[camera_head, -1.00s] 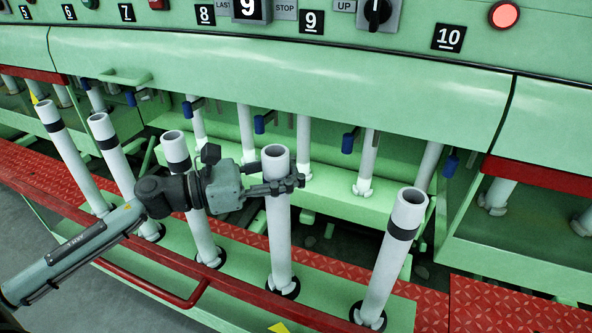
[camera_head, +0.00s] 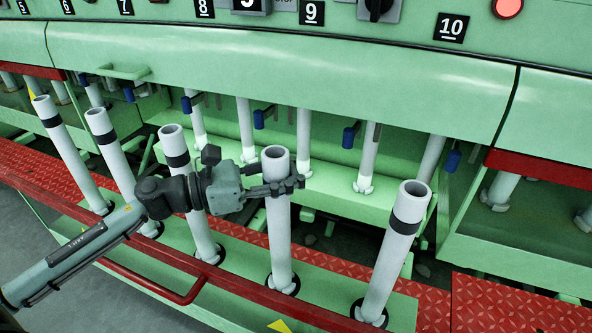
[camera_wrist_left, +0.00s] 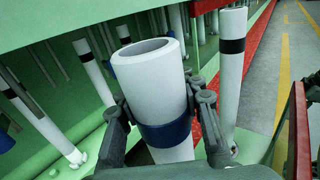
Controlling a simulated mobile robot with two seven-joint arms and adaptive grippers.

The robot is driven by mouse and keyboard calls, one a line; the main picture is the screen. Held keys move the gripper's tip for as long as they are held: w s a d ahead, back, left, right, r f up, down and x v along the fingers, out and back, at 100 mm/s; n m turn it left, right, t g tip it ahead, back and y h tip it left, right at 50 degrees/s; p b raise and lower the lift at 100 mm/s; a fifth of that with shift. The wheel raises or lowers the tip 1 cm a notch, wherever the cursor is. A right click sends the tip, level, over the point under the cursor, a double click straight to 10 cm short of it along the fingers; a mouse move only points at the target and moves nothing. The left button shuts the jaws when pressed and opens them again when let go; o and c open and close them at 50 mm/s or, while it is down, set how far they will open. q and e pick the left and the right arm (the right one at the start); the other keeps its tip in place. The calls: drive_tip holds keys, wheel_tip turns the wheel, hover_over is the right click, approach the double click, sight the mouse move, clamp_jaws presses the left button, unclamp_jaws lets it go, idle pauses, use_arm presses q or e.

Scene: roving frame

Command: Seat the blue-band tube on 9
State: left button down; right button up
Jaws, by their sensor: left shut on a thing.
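The blue-band tube (camera_head: 279,235) is white and stands upright in a dark ring on the green front ledge, in the row of tubes. In the left wrist view its open top (camera_wrist_left: 150,55) and blue band (camera_wrist_left: 167,132) show close up. My left gripper (camera_head: 279,186) is shut around its upper part and hides the band in the head view. In the left wrist view the fingers (camera_wrist_left: 160,105) press on both sides of the tube near the band. The number 9 plate (camera_head: 312,13) is on the green machine panel above. My right gripper is not in view.
Black-banded tubes stand on both sides, one on the right (camera_head: 398,250) and one on the left (camera_head: 190,185). A red rail (camera_head: 150,235) runs along the front.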

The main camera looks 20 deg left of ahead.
use_arm(q)
drive_tip(key=shift+f, duration=0.35)
drive_tip(key=c, duration=0.9)
unclamp_jaws()
drive_tip(key=shift+o, duration=0.2)
drive_tip(key=o, duration=0.7)
drive_tip(key=v, duration=1.2)
drive_tip(key=shift+s, duration=0.1)
